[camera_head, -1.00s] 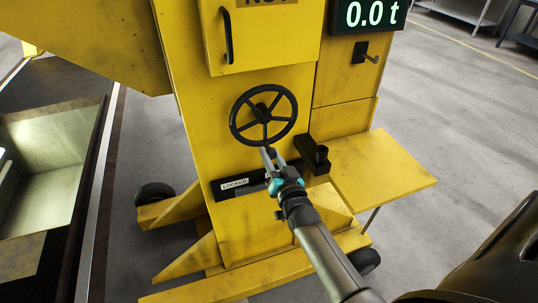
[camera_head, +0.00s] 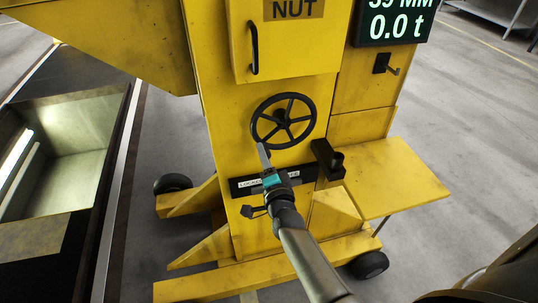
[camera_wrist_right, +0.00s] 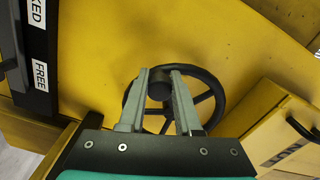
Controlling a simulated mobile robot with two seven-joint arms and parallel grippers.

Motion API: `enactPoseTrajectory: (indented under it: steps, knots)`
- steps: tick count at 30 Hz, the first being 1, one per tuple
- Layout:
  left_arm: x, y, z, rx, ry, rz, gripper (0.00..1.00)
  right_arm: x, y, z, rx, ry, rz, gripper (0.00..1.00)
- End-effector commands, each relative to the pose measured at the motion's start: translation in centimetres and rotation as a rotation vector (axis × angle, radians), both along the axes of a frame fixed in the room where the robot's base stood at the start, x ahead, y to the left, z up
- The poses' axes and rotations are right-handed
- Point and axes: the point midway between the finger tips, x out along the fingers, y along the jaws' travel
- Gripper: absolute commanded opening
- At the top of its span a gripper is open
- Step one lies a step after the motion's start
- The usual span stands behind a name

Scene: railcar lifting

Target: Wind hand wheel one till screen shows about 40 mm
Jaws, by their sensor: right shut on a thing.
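Hand wheel one (camera_head: 301,119), a black spoked wheel, is mounted on the front of the yellow jack column. My right gripper (camera_head: 263,150) is at its lower left rim. In the right wrist view, the two grey fingers (camera_wrist_right: 161,78) stand either side of a dark round knob (camera_wrist_right: 160,90) on the wheel and are shut on it. The screen (camera_head: 397,22) at the top right reads 39 MM and 0.0 t in pale figures; its top edge is cut off. My left gripper is out of view.
Below the wheel is a black lock plate (camera_head: 305,174), partly hidden by my right gripper. Its FREE label (camera_wrist_right: 40,76) shows in the right wrist view. A yellow shelf (camera_head: 385,180) juts out to the right. A door marked NUT (camera_head: 298,45) is above the wheel.

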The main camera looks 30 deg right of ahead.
Motion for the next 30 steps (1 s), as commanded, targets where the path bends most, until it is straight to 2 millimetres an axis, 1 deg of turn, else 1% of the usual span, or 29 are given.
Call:
enactPoseTrajectory:
  steps: [3, 9, 25, 26, 30]
  knots:
    - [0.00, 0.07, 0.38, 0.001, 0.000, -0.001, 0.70, 0.07, 0.37, 0.49, 0.058, -0.012, 0.001, 0.00]
    - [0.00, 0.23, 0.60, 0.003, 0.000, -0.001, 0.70, 0.13, 0.66, 0.84, 0.112, -0.023, 0.001, 0.00]
    - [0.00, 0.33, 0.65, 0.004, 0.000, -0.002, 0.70, 0.14, 0.72, 0.93, 0.129, -0.026, 0.001, 0.00]
    - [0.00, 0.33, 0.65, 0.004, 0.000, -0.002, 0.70, 0.14, 0.72, 0.93, 0.128, -0.026, 0.001, 0.36]
    - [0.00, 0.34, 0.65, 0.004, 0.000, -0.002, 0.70, 0.14, 0.70, 0.93, 0.128, -0.026, 0.000, 0.51]
